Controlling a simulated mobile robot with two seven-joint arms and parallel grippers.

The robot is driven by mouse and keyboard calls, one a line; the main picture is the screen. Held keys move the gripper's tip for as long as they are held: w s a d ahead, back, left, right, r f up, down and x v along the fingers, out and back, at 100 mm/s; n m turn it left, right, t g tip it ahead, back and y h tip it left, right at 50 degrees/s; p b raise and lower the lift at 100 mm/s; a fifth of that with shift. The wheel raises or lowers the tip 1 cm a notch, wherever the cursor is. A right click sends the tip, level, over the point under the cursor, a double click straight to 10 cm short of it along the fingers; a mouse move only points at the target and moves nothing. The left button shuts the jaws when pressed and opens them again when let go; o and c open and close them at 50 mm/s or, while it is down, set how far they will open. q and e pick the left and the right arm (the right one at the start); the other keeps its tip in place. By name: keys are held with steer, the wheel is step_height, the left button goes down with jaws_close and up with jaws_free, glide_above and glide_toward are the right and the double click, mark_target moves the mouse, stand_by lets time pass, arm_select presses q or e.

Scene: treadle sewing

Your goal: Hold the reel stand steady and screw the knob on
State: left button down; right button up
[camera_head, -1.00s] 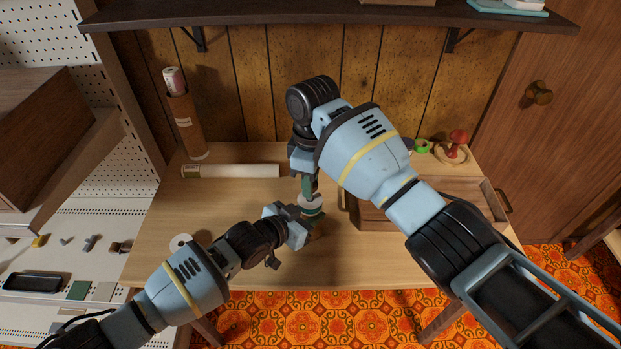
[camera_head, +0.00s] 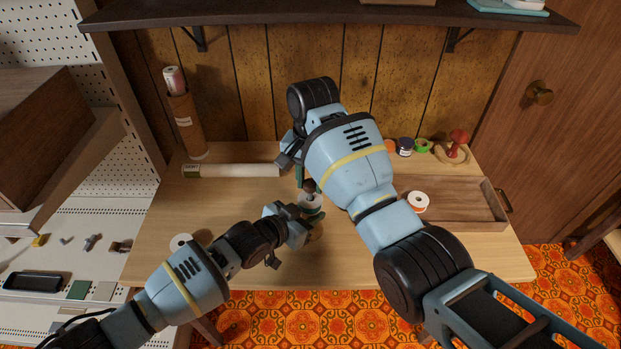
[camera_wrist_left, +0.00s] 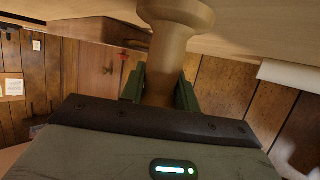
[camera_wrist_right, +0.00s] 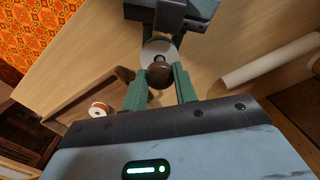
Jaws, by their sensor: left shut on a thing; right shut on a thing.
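The reel stand (camera_wrist_left: 168,55) is pale turned wood; its post is between the green fingers of my left gripper (camera_wrist_left: 160,88). My left gripper (camera_head: 303,232) is shut on it low on the table, from the left. My right gripper (camera_wrist_right: 157,84) points down over the stand and is shut on the dark brown knob (camera_wrist_right: 159,75). The knob is over the middle of the reel. I cannot tell how far it is threaded.
A wooden tray (camera_head: 460,217) lies to the right with an orange-and-white spool (camera_head: 419,202) in it. A white paper roll (camera_head: 235,171) lies at the back left. Another white spool (camera_head: 180,242) is near the left edge.

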steer(key=o, duration=1.1)
step_height(320, 180, up, 4)
steer(key=shift+w+d+f, duration=0.1)
steer(key=shift+w+f, duration=0.05)
steer(key=shift+r, duration=0.4)
steer(key=shift+c, duration=0.4)
